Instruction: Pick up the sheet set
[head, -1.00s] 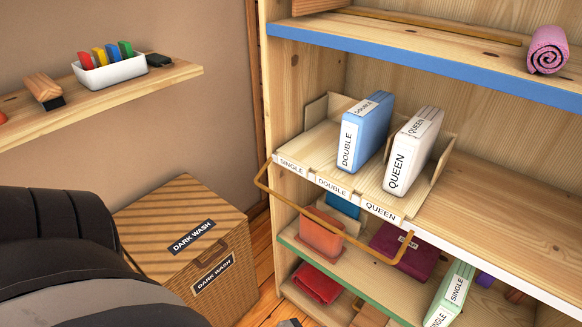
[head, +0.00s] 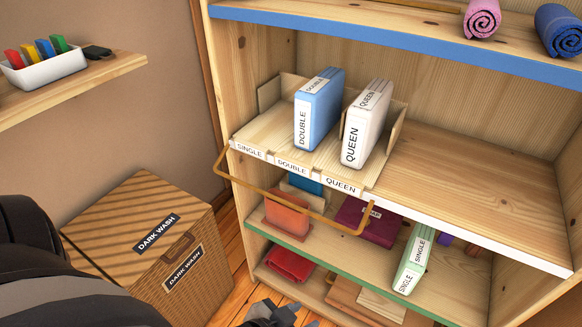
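A green and white sheet set marked SINGLE (head: 414,262) leans on the green-edged lower shelf. On the shelf above, a blue set marked DOUBLE (head: 320,110) and a white set marked QUEEN (head: 366,125) stand upright in a divided wooden rack (head: 262,132). The rack's left slot, labelled SINGLE, is empty. Part of my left gripper (head: 284,314) shows at the bottom edge, low and to the left of the green set, well apart from it. Its fingers are mostly cut off, so its opening is unclear. My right gripper is out of view.
A brass rail (head: 290,205) juts out in front of the rack. A DARK WASH box (head: 150,240) stands at left. The middle shelf is bare right of the rack.

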